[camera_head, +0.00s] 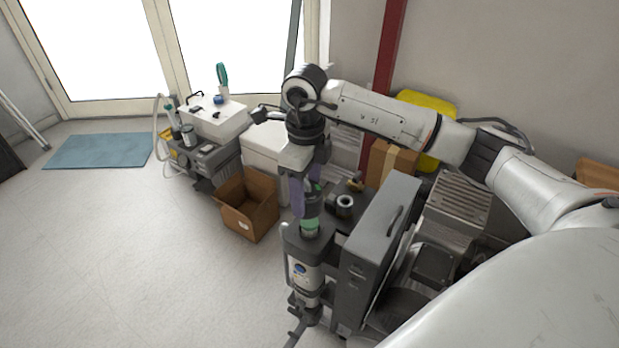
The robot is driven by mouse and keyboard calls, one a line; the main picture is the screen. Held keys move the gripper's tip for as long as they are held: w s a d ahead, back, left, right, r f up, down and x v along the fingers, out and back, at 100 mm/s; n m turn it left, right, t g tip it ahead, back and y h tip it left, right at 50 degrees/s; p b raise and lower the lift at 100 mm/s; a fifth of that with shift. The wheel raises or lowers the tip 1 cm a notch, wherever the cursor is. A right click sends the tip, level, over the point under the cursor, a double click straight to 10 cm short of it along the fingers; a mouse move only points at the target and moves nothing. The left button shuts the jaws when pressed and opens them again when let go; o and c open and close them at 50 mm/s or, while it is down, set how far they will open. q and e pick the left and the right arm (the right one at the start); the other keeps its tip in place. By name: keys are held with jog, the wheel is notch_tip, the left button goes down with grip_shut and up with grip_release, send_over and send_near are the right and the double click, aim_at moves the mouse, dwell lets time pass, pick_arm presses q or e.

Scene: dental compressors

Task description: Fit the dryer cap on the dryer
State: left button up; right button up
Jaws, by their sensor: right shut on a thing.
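My right gripper (307,205) hangs from the wrist in the middle of the view, pointing down. It is shut on the dryer cap (312,208), a small dark piece partly hidden by the purplish fingers. A green band (309,227) shows just below the cap. The dryer (304,272), a pale upright cylinder with a dark top, stands directly below on the front of the grey compressor unit. The cap looks in line above the dryer's top; I cannot tell whether they touch. My left gripper is not in view.
A grey cabinet (372,252) with a handle stands right of the dryer. A dark round fitting (344,204) sits behind it. An open cardboard box (248,207) lies on the floor to the left. The floor further left is clear up to a blue mat (100,150).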

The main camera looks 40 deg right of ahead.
aim_at(309, 221)
jog(key=shift+w+d+f+m, duration=0.1)
jog(key=shift+d+f+m, duration=0.1)
jog(key=shift+d+m, duration=0.5)
jog(key=shift+a+f+m, duration=0.15)
jog(key=shift+a+m, duration=0.05)
jog(key=shift+m, duration=0.1)
notch_tip(309, 221, down, 5)
jog(key=b, duration=0.3)
jog(key=shift+b, duration=0.3)
jog(key=shift+f, duration=0.25)
jog(key=shift+f+b, duration=1.4)
jog(key=shift+f, duration=0.25)
jog(key=o, duration=1.2)
